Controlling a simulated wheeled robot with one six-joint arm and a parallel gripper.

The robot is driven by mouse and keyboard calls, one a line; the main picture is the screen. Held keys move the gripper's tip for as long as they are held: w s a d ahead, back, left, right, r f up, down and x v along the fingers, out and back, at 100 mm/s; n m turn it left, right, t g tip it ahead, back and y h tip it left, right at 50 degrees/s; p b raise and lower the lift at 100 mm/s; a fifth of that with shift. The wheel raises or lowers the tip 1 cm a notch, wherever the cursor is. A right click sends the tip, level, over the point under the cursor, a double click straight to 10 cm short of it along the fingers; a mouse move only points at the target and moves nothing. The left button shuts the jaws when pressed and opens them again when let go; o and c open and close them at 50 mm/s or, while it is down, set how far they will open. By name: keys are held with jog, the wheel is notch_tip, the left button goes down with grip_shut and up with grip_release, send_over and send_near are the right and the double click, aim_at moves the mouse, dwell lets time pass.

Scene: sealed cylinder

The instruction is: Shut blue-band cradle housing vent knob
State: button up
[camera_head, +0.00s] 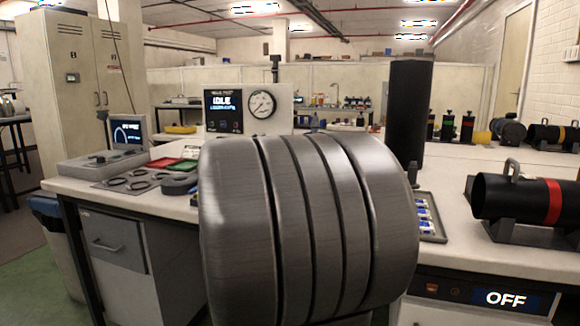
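I cannot make out a blue-band cradle housing or its vent knob in this view. A black cylinder housing with a red band (553,202) lies in a dark cradle at the right of the bench, with a metal handle on top. No knob can be told on it. My gripper is not in view. A large grey ribbed part of my own arm fills the middle foreground and hides the bench behind it.
A tall black cylinder (408,105) stands upright behind my arm. A tray of small blue-and-white items (425,217) lies right of it. A gauge panel (250,108) reads IDLE. A front panel sign (505,298) reads OFF. A control box (103,167) stands at left.

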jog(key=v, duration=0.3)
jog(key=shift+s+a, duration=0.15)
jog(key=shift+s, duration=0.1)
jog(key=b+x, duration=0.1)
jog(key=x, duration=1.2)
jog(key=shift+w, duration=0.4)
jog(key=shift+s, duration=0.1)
